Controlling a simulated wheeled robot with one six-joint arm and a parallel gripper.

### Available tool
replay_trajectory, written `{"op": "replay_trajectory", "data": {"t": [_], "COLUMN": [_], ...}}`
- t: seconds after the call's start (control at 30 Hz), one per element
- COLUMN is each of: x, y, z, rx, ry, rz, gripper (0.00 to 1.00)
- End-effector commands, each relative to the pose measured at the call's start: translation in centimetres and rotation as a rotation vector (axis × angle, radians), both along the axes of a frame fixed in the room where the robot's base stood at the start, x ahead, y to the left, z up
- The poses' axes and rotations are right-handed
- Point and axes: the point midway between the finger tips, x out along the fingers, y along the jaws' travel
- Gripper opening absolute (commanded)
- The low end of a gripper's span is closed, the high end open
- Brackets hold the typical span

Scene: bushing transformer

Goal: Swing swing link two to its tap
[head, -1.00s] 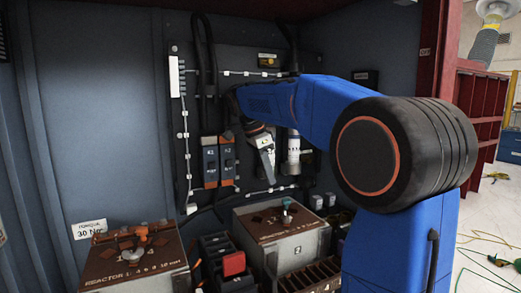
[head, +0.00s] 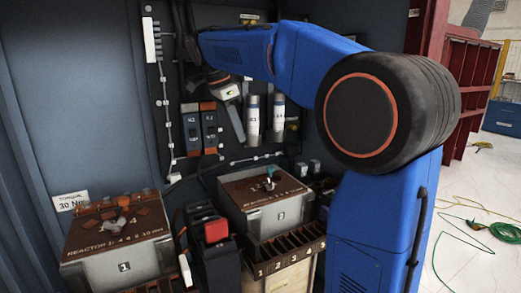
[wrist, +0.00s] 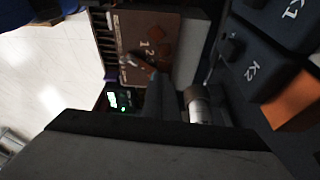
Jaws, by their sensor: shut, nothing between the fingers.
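Reactor box two (head: 258,222) has a brown top plate with dark pads and a front label "2". My gripper (head: 238,128) is shut and empty, pointing down above and behind the box, apart from the link. Its fingers also show in the wrist view (wrist: 160,98).
Breakers K1 (head: 191,130) and K2 (head: 209,128) are left of my gripper, and pale cylinders (head: 253,120) right of it. Reactor box one (head: 122,252), a red-capped block (head: 216,231) and a slotted rack (head: 283,255) crowd the front. Air above plate two is free.

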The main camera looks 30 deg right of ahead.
Motion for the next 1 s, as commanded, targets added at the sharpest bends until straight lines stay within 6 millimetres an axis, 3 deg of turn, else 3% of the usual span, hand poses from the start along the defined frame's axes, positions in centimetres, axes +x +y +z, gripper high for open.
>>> {"op": "replay_trajectory", "data": {"t": [0.27,0.73,1.0], "x": [-0.3,-0.6,-0.7], "y": [-0.1,-2.7,-5.8], "z": [-2.8,-10.6,-10.8], "rx": [0.000,0.000,0.001], "ry": [0.000,0.002,-0.001], "rz": [0.003,0.003,0.003], "gripper": [0.00,0.00,0.00]}}
